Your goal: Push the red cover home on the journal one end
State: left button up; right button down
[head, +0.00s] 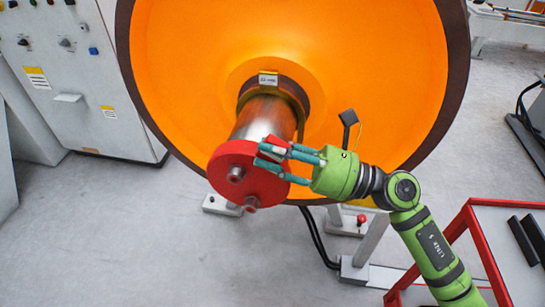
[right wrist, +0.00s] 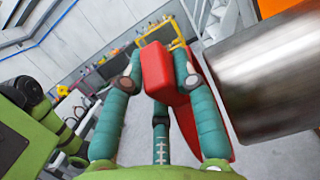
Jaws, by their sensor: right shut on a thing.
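The red cover (head: 238,172) is a thick disc with two short round studs on its outer face. It sits at the near end of the bare steel journal (head: 266,116), roughly in line with it. My right gripper (head: 272,152) is shut on the cover's red grip block (right wrist: 158,72), with teal fingers on either side of it. In the right wrist view the cover's disc (right wrist: 208,110) stands right beside the end of the journal (right wrist: 268,75). I cannot tell how far the cover is over the journal. My left gripper is not in view.
The large orange wheel (head: 390,60) with a dark rim stands behind the journal. A small tag (head: 268,79) sits at the journal's root. A red-framed table (head: 480,235) is at lower right. A control cabinet (head: 85,70) stands at left. The floor at lower left is clear.

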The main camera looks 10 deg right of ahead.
jog(key=shift+r, duration=0.1)
dwell(1.0)
jog(key=shift+b, duration=0.6)
dwell(0.4)
jog(key=shift+w+d+b, duration=0.25)
jog(key=shift+w+b, duration=0.3)
jog(key=shift+w, duration=0.3)
jog(key=shift+w+d+b, duration=0.25)
jog(key=shift+w+b, duration=0.25)
jog(key=shift+w, duration=0.3)
jog(key=c, duration=0.9)
grip_release()
jog(key=shift+d+f, duration=0.2)
jog(key=v, duration=1.1)
jog(key=shift+s+d, duration=0.2)
jog(key=shift+d, duration=0.15)
